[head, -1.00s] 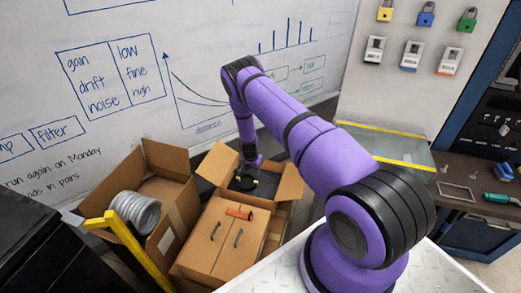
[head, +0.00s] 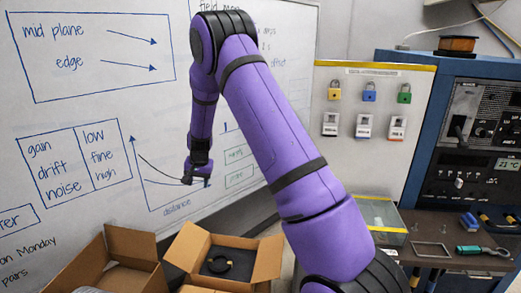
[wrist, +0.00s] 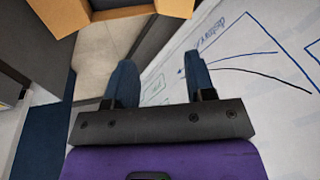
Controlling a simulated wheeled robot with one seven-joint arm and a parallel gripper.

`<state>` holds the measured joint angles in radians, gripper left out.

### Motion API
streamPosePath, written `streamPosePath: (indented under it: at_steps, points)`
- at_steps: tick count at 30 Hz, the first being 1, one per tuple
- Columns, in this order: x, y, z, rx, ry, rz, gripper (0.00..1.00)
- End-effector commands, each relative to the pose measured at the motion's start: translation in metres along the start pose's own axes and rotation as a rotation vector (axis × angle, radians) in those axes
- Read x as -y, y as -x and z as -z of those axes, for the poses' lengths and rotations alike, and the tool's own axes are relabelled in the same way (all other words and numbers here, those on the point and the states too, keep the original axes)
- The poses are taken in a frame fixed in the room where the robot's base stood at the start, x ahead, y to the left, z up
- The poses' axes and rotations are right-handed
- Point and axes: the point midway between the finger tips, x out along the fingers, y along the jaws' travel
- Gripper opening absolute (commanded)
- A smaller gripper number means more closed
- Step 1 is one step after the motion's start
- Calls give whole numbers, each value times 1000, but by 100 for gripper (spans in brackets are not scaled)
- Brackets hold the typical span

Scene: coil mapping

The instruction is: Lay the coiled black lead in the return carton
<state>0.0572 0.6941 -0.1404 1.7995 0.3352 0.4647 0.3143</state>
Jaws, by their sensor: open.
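The coiled black lead (head: 230,264) lies as a ring on the dark bottom of an open carton (head: 187,247), the return carton as far as I can tell. A small yellow part shows at the coil's lower edge. My gripper (head: 197,182) is above the carton in front of the whiteboard, clear of the coil. In the wrist view my gripper (wrist: 160,62) has its two blue fingers apart with nothing between them. A cardboard edge (wrist: 112,12) shows at the top there; the coil is not seen in that view.
Another open carton (head: 110,262) stands to the left. The whiteboard (head: 90,120) rises close behind my gripper. A padlock panel (head: 365,150), a clear case (head: 380,218) and a bench with tools (head: 460,245) are to the right.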

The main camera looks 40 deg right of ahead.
Motion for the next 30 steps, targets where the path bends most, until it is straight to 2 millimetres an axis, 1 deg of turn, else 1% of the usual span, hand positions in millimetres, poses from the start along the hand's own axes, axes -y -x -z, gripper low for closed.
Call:
streamPosePath:
  at_steps: [1, 3, 5, 6, 8, 9, 11, 12, 14, 15, 18, 20, 24, 30]
  points:
    - [4, 26, -5, -6, 22, 15, 50]
    - [6, 57, -14, -10, 55, 29, 50]
    - [7, 83, -23, -13, 82, 41, 50]
    - [7, 100, -29, -16, 102, 48, 50]
    - [6, 125, -38, -21, 130, 58, 50]
    - [5, 141, -46, -23, 149, 64, 50]
    - [3, 165, -57, -29, 180, 74, 50]
    - [1, 180, -65, -33, 200, 79, 50]
    - [-3, 202, -77, -40, 229, 88, 50]
    - [-6, 215, -86, -43, 250, 92, 50]
    - [-15, 249, -108, -56, 299, 103, 50]
    - [-22, 267, -122, -66, 331, 108, 50]
    - [-39, 305, -157, -87, 403, 116, 50]
    - [-71, 349, -208, -124, 505, 120, 50]
